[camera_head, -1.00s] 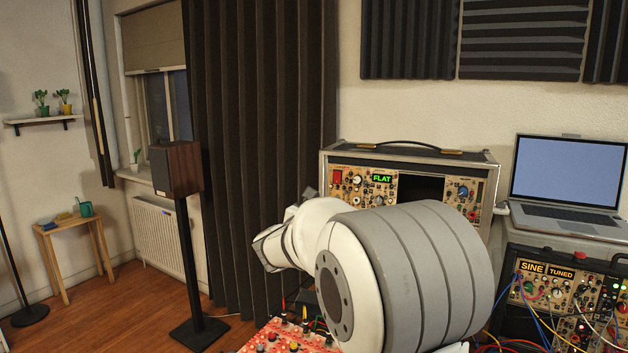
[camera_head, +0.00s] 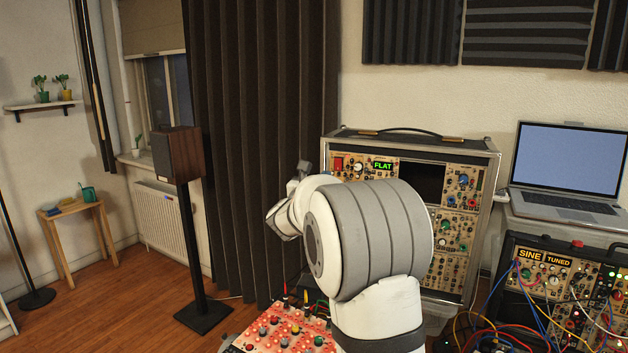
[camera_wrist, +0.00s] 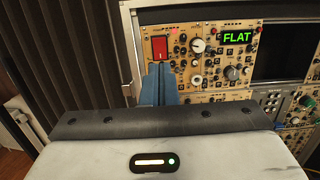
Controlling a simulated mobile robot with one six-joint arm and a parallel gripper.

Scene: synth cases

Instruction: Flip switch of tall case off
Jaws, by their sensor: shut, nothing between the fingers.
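The tall case (camera_head: 484,220) stands behind my arm, with a green "FLAT" display on its panel. Its red rocker switch (camera_head: 338,163) is at the panel's upper left. The switch also shows large in the wrist view (camera_wrist: 160,47). I cannot tell for certain which way the rocker is tipped. My gripper (camera_wrist: 159,66) is shut and empty, its blue fingers together. In the wrist view the fingertips are just below the switch; whether they touch the panel I cannot tell. In the head view my arm covers the lower left of the case, and the fingertips cannot be made out.
A lower case (camera_head: 560,240) with "SINE" and "TUNED" labels and many cables stands at the right, near a laptop (camera_head: 567,170). A speaker on a stand (camera_head: 177,165) and dark curtain (camera_head: 262,130) are left.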

